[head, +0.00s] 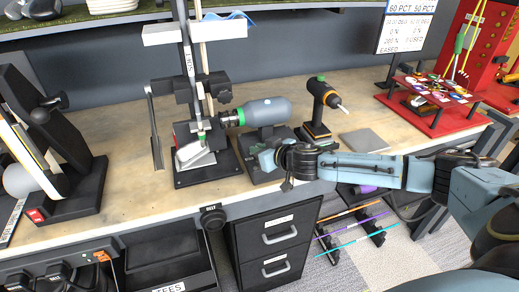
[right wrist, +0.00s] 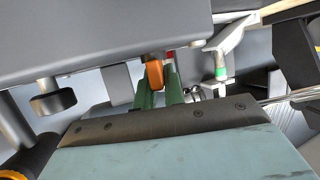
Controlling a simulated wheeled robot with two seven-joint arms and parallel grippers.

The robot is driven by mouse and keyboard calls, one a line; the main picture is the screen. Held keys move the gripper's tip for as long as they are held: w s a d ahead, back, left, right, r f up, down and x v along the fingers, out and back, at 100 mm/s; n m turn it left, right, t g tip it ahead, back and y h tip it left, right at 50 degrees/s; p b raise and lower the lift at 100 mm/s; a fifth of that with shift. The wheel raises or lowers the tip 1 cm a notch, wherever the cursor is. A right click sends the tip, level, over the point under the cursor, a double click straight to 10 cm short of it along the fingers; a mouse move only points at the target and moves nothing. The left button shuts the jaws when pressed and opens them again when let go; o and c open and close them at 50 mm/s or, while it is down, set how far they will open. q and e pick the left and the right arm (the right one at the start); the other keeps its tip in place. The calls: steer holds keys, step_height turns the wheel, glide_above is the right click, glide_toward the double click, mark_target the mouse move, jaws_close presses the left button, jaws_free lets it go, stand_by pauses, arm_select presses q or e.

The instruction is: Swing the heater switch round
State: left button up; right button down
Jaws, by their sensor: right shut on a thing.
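The heater (head: 265,111) is a grey-blue cylinder with a green ring and a dark nozzle, lying on a black base on the bench. Its orange switch (right wrist: 154,72) shows in the right wrist view as a small lever below a grey housing. My right gripper (head: 266,157) is at the front of the heater's base in the head view. In the right wrist view its green fingers (right wrist: 158,88) are shut on the orange switch. The switch is hidden behind the gripper in the head view. My left gripper is not in view.
A clamp stand (head: 195,150) holding a club shaft is close left of the heater. An orange-and-black tool (head: 319,104) stands to the right, near a flat grey plate (head: 364,140). A red stand (head: 432,114) is farther right. A black machine (head: 45,140) stands at the left.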

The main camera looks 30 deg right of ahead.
steer(key=n+y+p, duration=0.2)
steer(key=n+g+y+p, duration=0.1)
steer(key=n+y+p, duration=0.1)
steer(key=p, duration=0.1)
steer(key=shift+w+r, duration=0.1)
steer(key=shift+r, duration=0.3)
steer(key=shift+f+n+g+y+p, duration=0.1)
steer(key=shift+n+g+y+p, duration=0.4)
steer(key=shift+y, duration=0.3)
steer(key=shift+f+n+g+y, duration=0.2)
steer(key=shift+n+g+y, duration=0.2)
steer(key=shift+n+y, duration=0.3)
steer(key=shift+f+n+g+y, duration=0.1)
steer(key=shift+n+g+y, duration=0.4)
steer(key=shift+n+g, duration=0.15)
steer(key=shift+a+n+g+y+b, duration=0.1)
steer(key=shift+n+g+y+b, duration=0.45)
steer(key=shift+n+y+b, duration=0.25)
